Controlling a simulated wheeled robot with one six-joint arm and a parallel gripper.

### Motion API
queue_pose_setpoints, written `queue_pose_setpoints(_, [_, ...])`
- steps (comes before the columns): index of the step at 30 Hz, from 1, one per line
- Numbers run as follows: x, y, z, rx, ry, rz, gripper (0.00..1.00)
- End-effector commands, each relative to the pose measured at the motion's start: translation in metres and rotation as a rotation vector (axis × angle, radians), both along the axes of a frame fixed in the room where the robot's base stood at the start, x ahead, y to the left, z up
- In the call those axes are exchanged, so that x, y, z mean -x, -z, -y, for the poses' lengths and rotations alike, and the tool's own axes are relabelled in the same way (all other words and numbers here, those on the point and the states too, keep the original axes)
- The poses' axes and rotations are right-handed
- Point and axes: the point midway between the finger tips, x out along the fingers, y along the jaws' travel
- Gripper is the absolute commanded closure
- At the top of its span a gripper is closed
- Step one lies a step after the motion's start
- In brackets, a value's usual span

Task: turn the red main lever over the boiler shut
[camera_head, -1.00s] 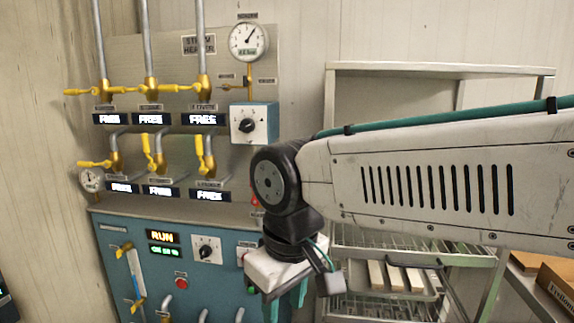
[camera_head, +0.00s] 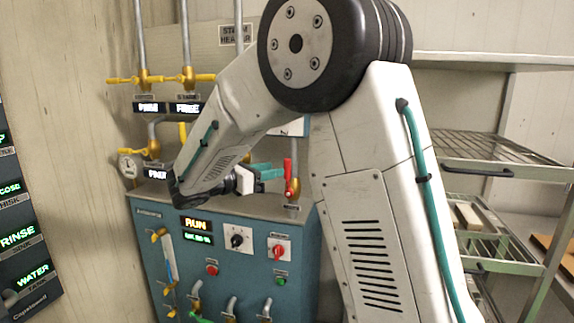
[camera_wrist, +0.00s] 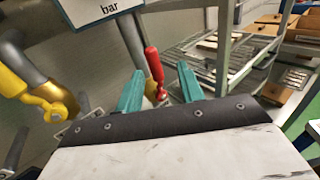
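The red main lever (camera_head: 289,178) points up, roughly in line with the grey pipe above the top edge of the blue boiler cabinet (camera_head: 240,290). My gripper (camera_head: 280,172) is just left of the lever, its teal fingers pointing toward it. In the wrist view the red lever (camera_wrist: 154,68) shows between and beyond the two fingertips (camera_wrist: 157,80). The fingers are apart, with a gap around the lever's line. I cannot tell whether either finger touches it. My arm hides part of the panel behind.
Yellow valve levers (camera_head: 187,77) sit on pipes at the upper left; one yellow valve (camera_wrist: 45,95) is close on the wrist view's left. A gauge (camera_head: 128,165) is at the left. A wire rack (camera_head: 500,155) stands at the right. Knobs (camera_head: 236,240) are on the cabinet front.

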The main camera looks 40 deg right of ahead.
Motion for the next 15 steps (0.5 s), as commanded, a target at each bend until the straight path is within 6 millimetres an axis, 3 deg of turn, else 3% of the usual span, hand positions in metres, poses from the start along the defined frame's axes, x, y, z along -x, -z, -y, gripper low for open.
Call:
queue_pose_setpoints(5, [-0.013,0.0,0.005,0.042,-0.021,-0.028,0.62])
queue_pose_setpoints(15, [-0.016,0.0,0.057,0.039,-0.021,-0.027,0.62])
